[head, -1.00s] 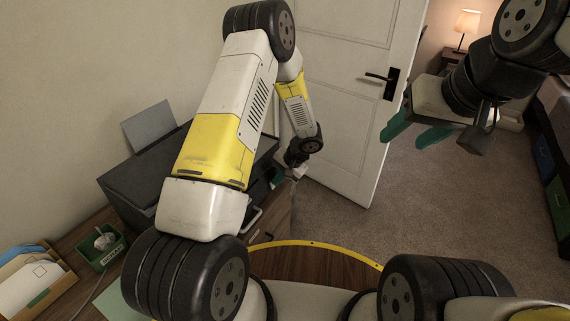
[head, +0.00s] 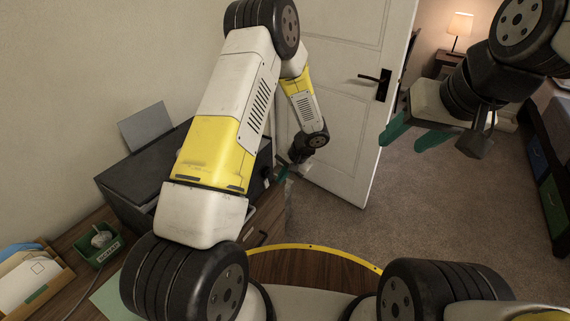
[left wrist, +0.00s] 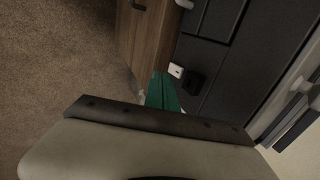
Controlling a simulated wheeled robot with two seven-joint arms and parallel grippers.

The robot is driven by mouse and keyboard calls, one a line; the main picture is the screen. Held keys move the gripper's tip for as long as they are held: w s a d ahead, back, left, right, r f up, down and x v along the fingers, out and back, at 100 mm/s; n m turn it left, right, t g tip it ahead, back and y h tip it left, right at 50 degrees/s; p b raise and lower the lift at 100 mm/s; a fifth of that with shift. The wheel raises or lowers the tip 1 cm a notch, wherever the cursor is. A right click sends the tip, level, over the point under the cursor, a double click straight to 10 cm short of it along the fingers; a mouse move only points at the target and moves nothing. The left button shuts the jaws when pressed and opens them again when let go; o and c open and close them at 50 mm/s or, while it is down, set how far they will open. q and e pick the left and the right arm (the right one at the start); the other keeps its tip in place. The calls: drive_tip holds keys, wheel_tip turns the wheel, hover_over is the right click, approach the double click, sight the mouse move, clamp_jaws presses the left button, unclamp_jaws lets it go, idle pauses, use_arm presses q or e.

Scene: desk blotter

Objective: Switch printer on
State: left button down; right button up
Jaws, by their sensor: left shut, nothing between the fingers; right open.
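The dark printer (head: 128,184) stands on the wooden desk at the left, partly hidden behind my left arm. In the left wrist view its dark front (left wrist: 222,72) fills the right side. A small white piece (left wrist: 176,70) and a black block (left wrist: 194,82) show on it; which way a switch is set I cannot tell. My left gripper (head: 282,174) is at the printer's right side, shut and empty. Its green fingers (left wrist: 160,77) lie close to the white piece; I cannot tell whether they touch. My right gripper (head: 414,134) is open and empty in the air, far from the printer.
A green box (head: 100,252) and a paper tray (head: 35,283) are on the desk at the left. A white door (head: 340,130) stands behind my left gripper. A lit lamp (head: 459,25) is far back.

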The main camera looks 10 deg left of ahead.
use_arm(q)
wheel_tip(320, 180, up, 9)
drive_tip(key=shift+d, duration=0.15)
idle(0.4)
drive_tip(key=s+a+r+n+h, duration=0.1)
drive_tip(key=s+a+r+h, duration=0.1)
drive_tip(key=s+r, duration=0.6)
drive_tip(key=s+a+r+n+h, duration=0.1)
drive_tip(key=s+a+r+n, duration=0.15)
drive_tip(key=r, duration=0.85)
drive_tip(key=s+r+t+h, duration=0.2)
drive_tip(key=s+r, duration=0.2)
drive_tip(key=s, duration=0.4)
drive_tip(key=s+d+r+t+h, duration=0.1)
drive_tip(key=s+r, duration=0.3)
drive_tip(key=s, duration=0.5)
drive_tip(key=shift+d+r+t+h, duration=0.2)
drive_tip(key=shift+r+t+h, duration=0.15)
drive_tip(key=shift+t+h, duration=0.2)
